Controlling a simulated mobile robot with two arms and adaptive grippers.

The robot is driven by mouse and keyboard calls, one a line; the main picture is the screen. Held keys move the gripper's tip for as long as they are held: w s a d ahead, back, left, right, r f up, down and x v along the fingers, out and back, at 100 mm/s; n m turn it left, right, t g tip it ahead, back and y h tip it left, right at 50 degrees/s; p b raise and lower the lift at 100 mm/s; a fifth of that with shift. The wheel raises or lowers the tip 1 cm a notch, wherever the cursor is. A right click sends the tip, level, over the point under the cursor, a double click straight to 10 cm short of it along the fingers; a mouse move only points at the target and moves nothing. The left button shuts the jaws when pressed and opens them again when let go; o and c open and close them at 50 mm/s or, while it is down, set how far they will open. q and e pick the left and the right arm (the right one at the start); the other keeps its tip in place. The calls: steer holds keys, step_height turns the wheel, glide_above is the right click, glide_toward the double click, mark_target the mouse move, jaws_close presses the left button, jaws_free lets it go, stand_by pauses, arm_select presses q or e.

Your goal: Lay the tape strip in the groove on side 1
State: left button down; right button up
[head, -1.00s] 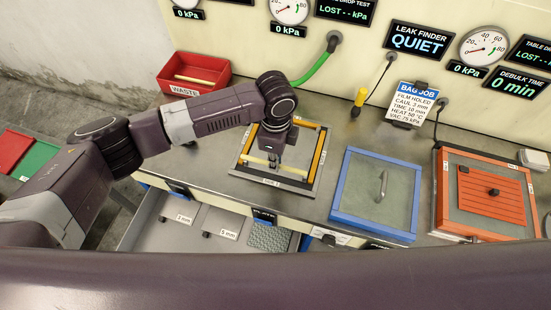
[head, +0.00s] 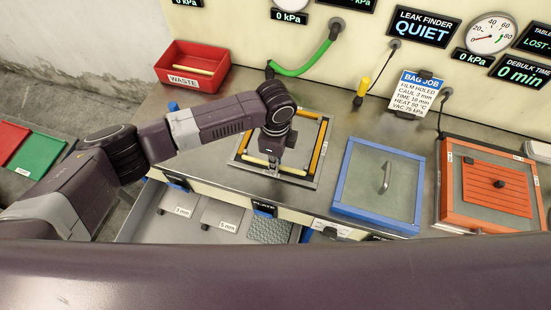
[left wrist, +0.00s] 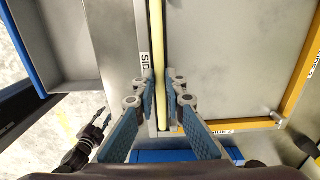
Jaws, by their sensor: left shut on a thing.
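A square metal frame (head: 236,157) lies on the bench, its other sides lined with orange-yellow strips (head: 318,143). The pale cream tape strip (head: 291,171) runs along the near side of the frame in the head view. In the left wrist view the strip (left wrist: 156,30) runs straight up beside a dark line, next to a partly hidden "SID" label (left wrist: 145,66). My left gripper (head: 272,173) points down and is shut on the strip; its fingertips (left wrist: 166,90) flank it. I cannot tell whether the strip is down in the groove or just above it.
A blue-framed glass lid (head: 378,185) and an orange press (head: 492,190) stand to the right. A red waste bin (head: 192,68) stands back left, holding a pale strip. An open drawer with plates (head: 172,222) is below. A green hose (head: 306,68) hangs behind.

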arm_select(q)
steer(key=shift+p, duration=0.3)
stand_by(0.5)
steer(key=shift+f, duration=0.7)
stand_by(0.9)
steer(key=c, duration=1.9)
jaws_free()
step_height(320, 180, up, 12)
